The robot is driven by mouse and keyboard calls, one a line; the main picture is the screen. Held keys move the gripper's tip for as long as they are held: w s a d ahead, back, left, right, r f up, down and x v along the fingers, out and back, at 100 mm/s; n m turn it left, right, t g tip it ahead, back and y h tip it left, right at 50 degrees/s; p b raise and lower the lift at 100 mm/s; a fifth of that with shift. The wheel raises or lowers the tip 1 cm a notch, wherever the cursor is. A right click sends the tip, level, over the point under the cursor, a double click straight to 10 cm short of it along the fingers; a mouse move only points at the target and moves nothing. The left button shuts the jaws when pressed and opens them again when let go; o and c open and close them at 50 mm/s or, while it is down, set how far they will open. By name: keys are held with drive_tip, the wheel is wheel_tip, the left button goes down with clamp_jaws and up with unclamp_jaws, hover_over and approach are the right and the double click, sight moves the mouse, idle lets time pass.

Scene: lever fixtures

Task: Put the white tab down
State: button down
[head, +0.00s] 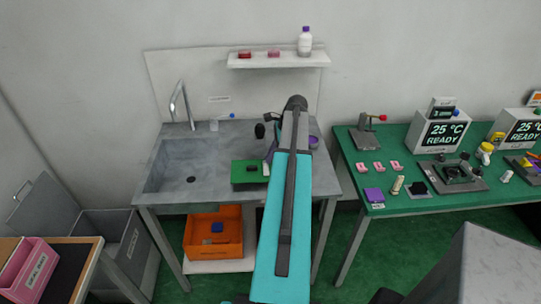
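A small pale piece (266,169), which may be the white tab, stands at the right end of a green block (246,172) on the grey sink bench. My teal and grey arm reaches forward over the bench, just right of the block, and hides part of the bench top. Dark parts show beside the arm's far end, above the block. I cannot make out my gripper's fingers or whether they touch anything.
A sink (188,172) with a tall tap (182,103) is on the left of the bench. A black upright piece (259,130) stands behind the block. A wall shelf (279,61) holds a bottle. A green table (405,203) with several devices stands to the right.

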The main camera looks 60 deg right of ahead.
drive_tip(key=shift+f, duration=0.1)
drive_tip(key=c, duration=2)
unclamp_jaws()
drive_tip(key=shift+r, duration=0.25)
drive_tip(key=shift+b+v, duration=1.9)
drive_tip(key=shift+v, duration=4)
drive_tip(key=shift+r, duration=0.1)
